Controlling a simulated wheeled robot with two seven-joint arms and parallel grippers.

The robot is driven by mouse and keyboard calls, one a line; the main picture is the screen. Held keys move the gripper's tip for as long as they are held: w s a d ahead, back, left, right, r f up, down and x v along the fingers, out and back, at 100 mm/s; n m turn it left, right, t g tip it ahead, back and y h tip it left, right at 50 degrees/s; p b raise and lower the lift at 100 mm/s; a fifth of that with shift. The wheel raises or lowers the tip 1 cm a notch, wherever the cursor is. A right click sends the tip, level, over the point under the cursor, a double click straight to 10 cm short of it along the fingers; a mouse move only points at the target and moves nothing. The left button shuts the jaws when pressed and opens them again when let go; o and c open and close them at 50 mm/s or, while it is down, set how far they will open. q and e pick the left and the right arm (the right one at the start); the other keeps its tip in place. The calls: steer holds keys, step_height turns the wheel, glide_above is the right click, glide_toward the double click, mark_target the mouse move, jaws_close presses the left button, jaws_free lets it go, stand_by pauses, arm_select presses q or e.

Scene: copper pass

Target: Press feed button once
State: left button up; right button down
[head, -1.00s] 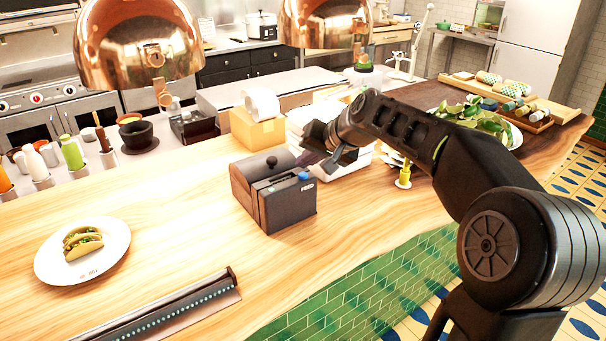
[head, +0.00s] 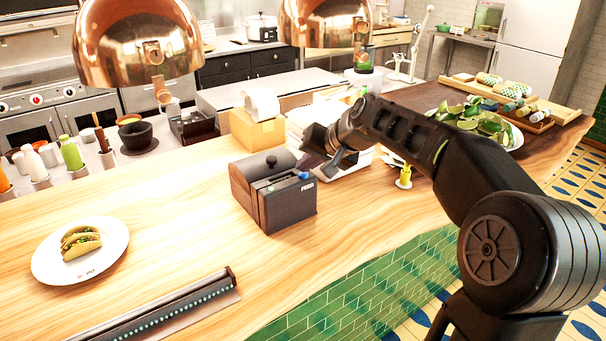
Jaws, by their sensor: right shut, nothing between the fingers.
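A dark box-shaped printer (head: 285,210) marked FEED stands on the wooden counter, near the middle of the head view. A small blue feed button (head: 304,176) shows on its top right, by the label. My right gripper (head: 334,164) comes in from the right and is shut and empty. Its tips hang just right of the button in the picture, a little higher; I see a gap and no contact. My left gripper is not in view.
A white plate with tacos (head: 55,268) lies at the left. A dark strip rail (head: 165,312) lies at the front edge. A cardboard box (head: 257,133) stands behind the printer. Copper lamps (head: 135,45) hang above. Bare wood (head: 170,215) lies left of the printer.

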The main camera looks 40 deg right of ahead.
mark_target(306, 176)
steer(key=shift+f, duration=0.3)
stand_by(0.5)
steer(key=shift+r+p, duration=0.45)
steer(key=shift+r, duration=0.45)
step_height(306, 176, up, 5)
steer(key=p, duration=0.4)
stand_by(0.8)
